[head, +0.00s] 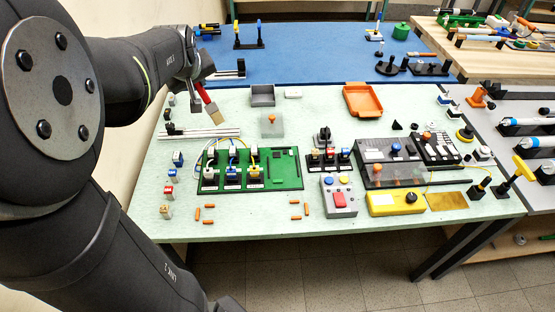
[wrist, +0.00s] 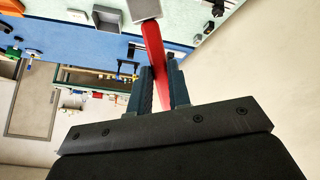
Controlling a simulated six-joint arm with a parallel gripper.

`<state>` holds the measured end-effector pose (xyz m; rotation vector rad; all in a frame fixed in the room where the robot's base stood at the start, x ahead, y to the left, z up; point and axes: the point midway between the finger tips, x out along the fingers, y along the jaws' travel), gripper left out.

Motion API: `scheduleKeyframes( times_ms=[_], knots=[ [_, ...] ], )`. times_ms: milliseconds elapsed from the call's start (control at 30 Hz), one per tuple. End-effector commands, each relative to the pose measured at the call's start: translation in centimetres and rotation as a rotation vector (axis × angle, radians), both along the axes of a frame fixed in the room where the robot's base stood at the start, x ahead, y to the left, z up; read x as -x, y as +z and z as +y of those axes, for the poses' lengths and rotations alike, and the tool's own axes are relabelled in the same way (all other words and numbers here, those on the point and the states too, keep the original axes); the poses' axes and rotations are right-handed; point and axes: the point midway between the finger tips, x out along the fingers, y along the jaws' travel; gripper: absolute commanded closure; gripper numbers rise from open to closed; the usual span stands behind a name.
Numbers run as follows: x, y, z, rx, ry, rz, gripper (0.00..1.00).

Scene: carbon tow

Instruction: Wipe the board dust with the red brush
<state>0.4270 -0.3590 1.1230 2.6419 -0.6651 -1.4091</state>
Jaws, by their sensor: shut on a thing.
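My gripper (wrist: 162,88) is shut on the red brush (wrist: 153,45) and holds it by its handle. In the head view the brush (head: 209,106) hangs tilted above the left back part of the light green table, its pale bristle end downward. The green circuit board (head: 284,160) lies on the table, right of and nearer than the brush. Several plugs with cables stand on its left part. The brush is apart from the board. I cannot make out dust on the board at this size.
Silver rails (head: 205,133) lie below the brush. A grey tray (head: 263,95), a clear block with an orange knob (head: 271,123) and an orange tray (head: 363,100) stand behind the board. A grey button box (head: 339,196) stands at its right front. Small orange pieces (head: 208,206) lie in front.

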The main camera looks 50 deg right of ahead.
Motion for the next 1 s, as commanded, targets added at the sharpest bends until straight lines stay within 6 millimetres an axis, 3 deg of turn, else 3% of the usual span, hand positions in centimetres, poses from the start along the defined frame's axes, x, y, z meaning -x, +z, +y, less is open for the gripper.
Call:
scheduleKeyframes(
  times_ms=[367,700,1000],
  knots=[
    [-0.1,-0.7,0.5,-0.050,0.113,0.095,1.00],
    [1.0,-1.9,2.2,-0.132,0.548,0.540,1.00],
    [3.2,-0.6,3.1,-0.053,0.852,0.992,1.00]
  ],
)
